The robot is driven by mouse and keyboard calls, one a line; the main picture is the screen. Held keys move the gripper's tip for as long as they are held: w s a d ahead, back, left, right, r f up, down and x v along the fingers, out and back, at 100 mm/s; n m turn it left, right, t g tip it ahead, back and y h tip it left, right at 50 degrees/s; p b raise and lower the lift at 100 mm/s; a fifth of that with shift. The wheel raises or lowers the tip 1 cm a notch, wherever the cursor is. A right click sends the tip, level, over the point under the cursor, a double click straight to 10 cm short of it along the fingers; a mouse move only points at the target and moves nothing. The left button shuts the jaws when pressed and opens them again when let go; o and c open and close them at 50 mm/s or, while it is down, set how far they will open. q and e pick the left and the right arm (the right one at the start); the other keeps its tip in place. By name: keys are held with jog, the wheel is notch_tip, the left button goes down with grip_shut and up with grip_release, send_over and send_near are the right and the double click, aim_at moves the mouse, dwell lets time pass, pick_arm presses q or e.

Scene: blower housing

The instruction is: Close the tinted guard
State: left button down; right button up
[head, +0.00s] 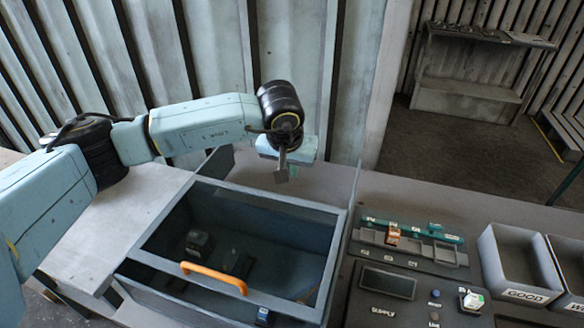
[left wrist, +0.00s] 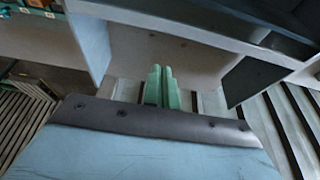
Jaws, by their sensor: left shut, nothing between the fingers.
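The tinted guard (head: 268,232) is a dark see-through panel in a grey-blue frame, with an orange handle (head: 213,278) along its front edge. It lies over the open-topped housing (head: 155,297), its front edge above the housing's front; I cannot tell whether it is fully down. Dark parts show dimly through it. My left gripper (head: 281,174) is above and behind the guard's back edge, apart from the handle, pointing down. In the left wrist view its green fingers (left wrist: 162,88) are together and empty. My right gripper is not in view.
Right of the housing stand a control panel (head: 385,284) marked SUPPLY, a rack of small parts (head: 410,238) and grey bins (head: 518,262). Thin upright plates (head: 346,232) flank the housing. A corrugated wall (head: 215,50) is behind. The bench left of the housing is clear.

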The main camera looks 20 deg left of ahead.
pick_arm(q)
notch_tip(320, 180, down, 6)
jog(key=s+p, duration=0.1)
jog(key=p, duration=0.1)
jog(key=shift+s+f, duration=0.25)
jog(key=shift+s, duration=0.15)
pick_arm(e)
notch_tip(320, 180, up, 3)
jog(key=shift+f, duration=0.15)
pick_arm(q)
jog(key=shift+d, duration=0.1)
